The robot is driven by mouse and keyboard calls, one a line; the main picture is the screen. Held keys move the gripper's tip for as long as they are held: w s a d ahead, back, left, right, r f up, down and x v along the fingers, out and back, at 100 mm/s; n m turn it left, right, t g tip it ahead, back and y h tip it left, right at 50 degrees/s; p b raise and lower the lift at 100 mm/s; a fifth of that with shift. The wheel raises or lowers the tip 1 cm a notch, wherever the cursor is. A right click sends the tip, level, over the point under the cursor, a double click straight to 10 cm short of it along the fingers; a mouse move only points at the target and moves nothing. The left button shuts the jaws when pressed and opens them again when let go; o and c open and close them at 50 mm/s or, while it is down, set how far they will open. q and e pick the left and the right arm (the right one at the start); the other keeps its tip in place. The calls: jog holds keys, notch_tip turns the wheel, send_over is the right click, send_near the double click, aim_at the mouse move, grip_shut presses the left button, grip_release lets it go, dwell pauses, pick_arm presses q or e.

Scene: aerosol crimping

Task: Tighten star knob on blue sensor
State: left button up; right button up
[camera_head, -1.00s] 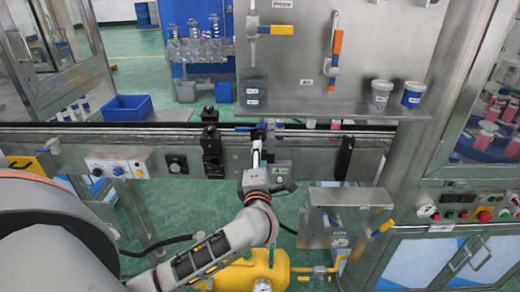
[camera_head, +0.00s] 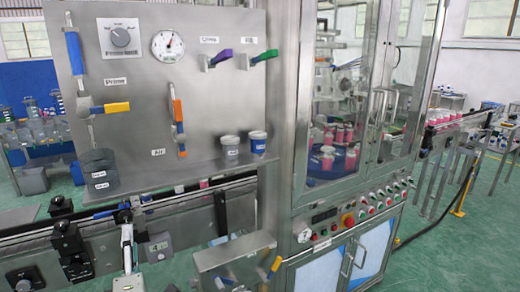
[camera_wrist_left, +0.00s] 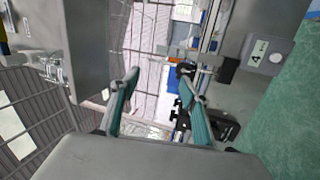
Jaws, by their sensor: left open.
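My left gripper (camera_head: 126,232) comes up from the bottom of the head view, in front of the conveyor rail. In the left wrist view its two teal-padded fingers (camera_wrist_left: 158,105) stand apart with nothing gripped between them. A small blue part (camera_head: 104,214) lies along the rail just left of a dark bracket (camera_head: 124,214), above the gripper's tip. I cannot tell whether it is the blue sensor. Dark fittings (camera_wrist_left: 185,72) show beyond the fingers in the wrist view. No star knob can be made out clearly. My right gripper is not in view.
Black clamp blocks (camera_head: 70,250) stand on the rail left of the gripper. A grey box labelled 4 (camera_head: 158,247) is close on its right and shows in the wrist view (camera_wrist_left: 256,52). A steel panel (camera_head: 210,120) with valves and cups rises behind. A cabinet (camera_head: 345,225) stands right.

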pick_arm(q)
jog(key=s+d+f+m+h, duration=0.4)
jog(key=d+f+m+h, duration=0.35)
jog(key=m, duration=0.25)
jog(key=s+d+f+m+h, duration=0.55)
jog(key=d+f+m, duration=0.2)
jog(key=m, duration=0.25)
jog(key=s+a+f+m+g+y, duration=0.1)
jog(key=s+f+m+g, duration=0.2)
jog(key=s+f, duration=0.3)
jog(key=s+a+f+m+g, duration=0.2)
jog(key=s+f+g, duration=0.3)
jog(key=f, duration=1)
jog(key=shift+s+f+m+y, duration=0.4)
jog(key=shift+s+m, duration=0.2)
jog(key=shift+s, duration=0.5)
jog(key=shift+w, duration=0.1)
